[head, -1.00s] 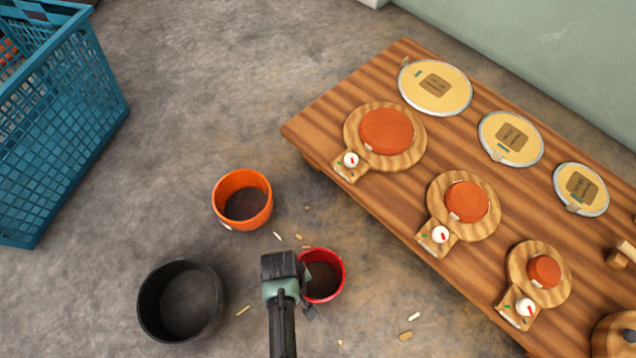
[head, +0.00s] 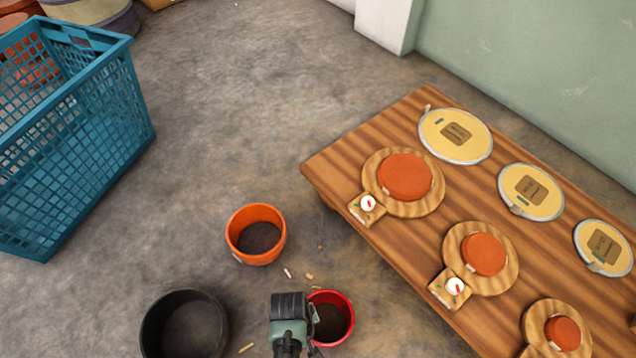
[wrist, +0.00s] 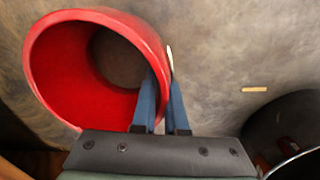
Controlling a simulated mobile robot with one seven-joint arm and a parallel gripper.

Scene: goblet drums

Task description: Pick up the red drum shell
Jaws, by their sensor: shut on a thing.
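The red drum shell (head: 345,312) is an open, round, bucket-like shell at the bottom middle of the head view. It fills the upper left of the wrist view (wrist: 70,85). My gripper (wrist: 163,80) is shut on its wall near the rim, with one blue finger inside the shell and the other outside. In the head view my gripper (head: 300,328) is at the shell's left side, its fingertips mostly hidden. I cannot tell whether the shell is clear of the floor.
An orange shell (head: 268,255) and a black shell (head: 150,325) stand on the floor nearby, among small scraps. A wooden bench (head: 340,165) with orange discs and cream drumheads is at right. A blue crate (head: 95,120) is at left.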

